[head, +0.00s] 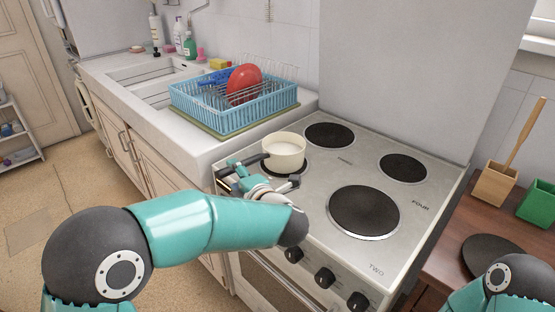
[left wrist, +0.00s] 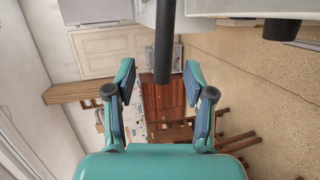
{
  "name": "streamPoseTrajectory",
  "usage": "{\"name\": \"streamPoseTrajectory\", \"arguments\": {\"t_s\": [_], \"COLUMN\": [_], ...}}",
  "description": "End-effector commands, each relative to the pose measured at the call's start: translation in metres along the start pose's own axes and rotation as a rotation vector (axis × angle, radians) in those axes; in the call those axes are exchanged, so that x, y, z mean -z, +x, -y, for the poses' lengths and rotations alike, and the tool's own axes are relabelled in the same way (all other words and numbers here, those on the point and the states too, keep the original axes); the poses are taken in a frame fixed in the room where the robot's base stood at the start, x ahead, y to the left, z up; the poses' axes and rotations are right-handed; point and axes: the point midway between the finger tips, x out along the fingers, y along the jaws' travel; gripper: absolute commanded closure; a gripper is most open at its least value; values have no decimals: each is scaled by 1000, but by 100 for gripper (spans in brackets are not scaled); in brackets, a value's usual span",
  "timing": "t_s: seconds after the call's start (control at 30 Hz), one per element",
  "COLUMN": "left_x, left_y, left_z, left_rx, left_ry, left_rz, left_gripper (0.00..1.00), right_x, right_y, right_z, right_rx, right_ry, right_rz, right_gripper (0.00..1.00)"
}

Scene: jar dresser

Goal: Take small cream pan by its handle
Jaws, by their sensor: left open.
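Part of the gripper is hidden behind my left forearm in the head view. My right gripper is out of view; only part of that arm shows at bottom right.
The white stove (head: 310,205) has other bare burners and front knobs. A wooden holder (head: 494,185) and dark round item (head: 490,255) are on the right worktop.

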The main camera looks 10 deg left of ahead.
Motion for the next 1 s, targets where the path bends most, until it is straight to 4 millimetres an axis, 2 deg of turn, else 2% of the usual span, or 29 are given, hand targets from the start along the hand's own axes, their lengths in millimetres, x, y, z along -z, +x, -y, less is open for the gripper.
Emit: {"name": "streamPoseTrajectory", "arguments": {"t_s": [0.17, 0.43, 0.73, 0.77, 1.0], "left_x": [0, -1, -1, -1, -1], "left_y": [11, 48, 54, 54, 54], "left_z": [1, 5, 6, 6, 6], "left_rx": [0, 0, 0, 0, 0], "left_ry": [1, 0, 1, 1, 1], "left_rz": [-1, -2, -1, -1, -1], "left_gripper": [46, 46, 46, 48, 88], "right_x": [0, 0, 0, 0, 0], "right_y": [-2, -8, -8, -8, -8], "right_z": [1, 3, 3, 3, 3], "right_rx": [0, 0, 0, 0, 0], "right_ry": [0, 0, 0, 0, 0], "right_rz": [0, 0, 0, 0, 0], "right_gripper": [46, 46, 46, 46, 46]}}
